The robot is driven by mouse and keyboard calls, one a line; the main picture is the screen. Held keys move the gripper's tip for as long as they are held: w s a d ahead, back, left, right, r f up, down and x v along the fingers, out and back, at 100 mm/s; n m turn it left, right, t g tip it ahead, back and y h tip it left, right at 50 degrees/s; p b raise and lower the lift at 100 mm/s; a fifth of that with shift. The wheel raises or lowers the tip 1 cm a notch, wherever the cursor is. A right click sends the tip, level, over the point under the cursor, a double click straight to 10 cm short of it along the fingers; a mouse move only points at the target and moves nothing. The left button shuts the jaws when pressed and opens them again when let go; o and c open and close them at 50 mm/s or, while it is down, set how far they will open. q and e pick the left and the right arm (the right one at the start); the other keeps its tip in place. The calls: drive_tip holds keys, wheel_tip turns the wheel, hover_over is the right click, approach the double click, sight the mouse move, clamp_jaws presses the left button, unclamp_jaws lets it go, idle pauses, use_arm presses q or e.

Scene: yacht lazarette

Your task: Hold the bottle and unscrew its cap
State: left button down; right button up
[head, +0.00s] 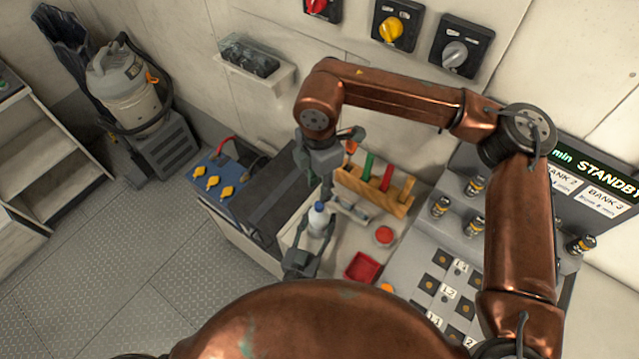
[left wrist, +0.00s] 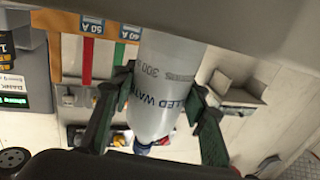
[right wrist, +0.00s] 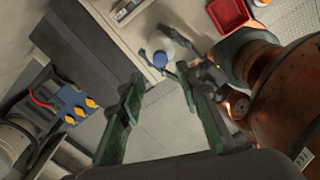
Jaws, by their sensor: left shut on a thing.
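The bottle (head: 316,222) is white and translucent with a blue cap (head: 319,206). It stands over the pale worktop in the head view. My left gripper (head: 303,250) is shut on its body. In the left wrist view the bottle (left wrist: 165,85) sits between both fingers, printed text showing and the blue cap (left wrist: 143,147) at the lower end. My right gripper (head: 326,188) points down above the bottle. In the right wrist view its fingers are spread and empty, and the blue cap (right wrist: 160,59) shows beyond the fingertips, apart from them.
A wooden rack (head: 375,192) with coloured pieces stands behind the bottle. A red tray (head: 362,267) and a red round button (head: 384,235) lie to its right. A dark box (head: 277,201) and a blue panel with yellow knobs (head: 215,180) are to the left.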

sight(319, 205)
drive_tip(key=shift+f, duration=3.95)
drive_tip(key=shift+c, duration=0.5)
clamp_jaws()
